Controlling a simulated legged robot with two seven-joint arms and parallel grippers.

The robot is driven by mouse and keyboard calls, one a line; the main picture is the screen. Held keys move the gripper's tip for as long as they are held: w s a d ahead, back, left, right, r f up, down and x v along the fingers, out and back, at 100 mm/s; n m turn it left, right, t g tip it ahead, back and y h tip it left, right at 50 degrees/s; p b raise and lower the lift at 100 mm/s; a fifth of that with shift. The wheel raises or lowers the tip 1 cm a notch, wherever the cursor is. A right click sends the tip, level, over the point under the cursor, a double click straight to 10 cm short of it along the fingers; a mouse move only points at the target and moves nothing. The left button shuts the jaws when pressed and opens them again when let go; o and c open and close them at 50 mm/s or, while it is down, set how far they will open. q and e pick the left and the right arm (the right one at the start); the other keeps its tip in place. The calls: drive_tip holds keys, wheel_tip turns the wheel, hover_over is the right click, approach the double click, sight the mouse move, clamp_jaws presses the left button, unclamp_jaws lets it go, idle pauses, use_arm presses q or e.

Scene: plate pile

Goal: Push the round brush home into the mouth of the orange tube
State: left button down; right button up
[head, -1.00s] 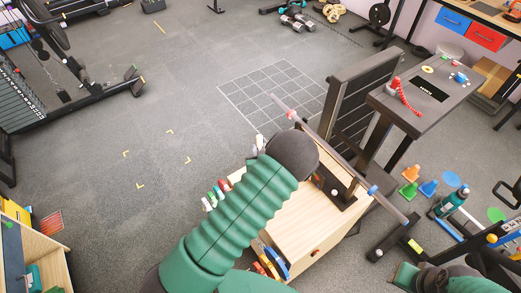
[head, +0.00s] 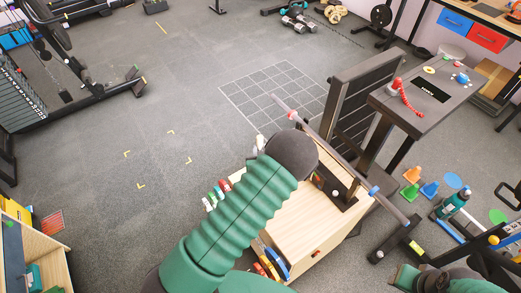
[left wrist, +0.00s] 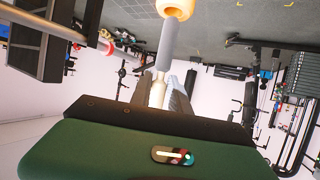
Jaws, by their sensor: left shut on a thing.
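In the left wrist view my left gripper (left wrist: 165,97) is shut on the pale handle of the round brush (left wrist: 168,45). The brush's grey cylindrical head points away from the fingers, toward the top of the picture. The orange tube (left wrist: 175,7) shows there as a yellow-orange ring cut by the top edge. The far end of the brush overlaps the tube's mouth; I cannot tell how deep it sits. In the head view my green left arm and dark wrist hide the fingers, the brush and most of the tube area. My right gripper is out of view.
A light wooden cabinet (head: 305,235) stands below my left arm, with a long grey bar (head: 350,168) slanting past it. Open floor lies to the left.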

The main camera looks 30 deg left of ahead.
use_arm(q)
drive_tip(key=shift+f+b, duration=0.7)
drive_tip(key=shift+f, duration=0.2)
drive_tip(key=shift+f+b, duration=0.3)
drive_tip(key=shift+f, duration=0.05)
drive_tip(key=shift+f+b, duration=2.7)
drive_tip(key=shift+f, duration=0.55)
drive_tip(key=c, duration=1.2)
unclamp_jaws()
drive_tip(key=shift+s+d, duration=0.1)
drive_tip(key=shift+o, duration=0.2)
drive_tip(key=shift+r, duration=0.15)
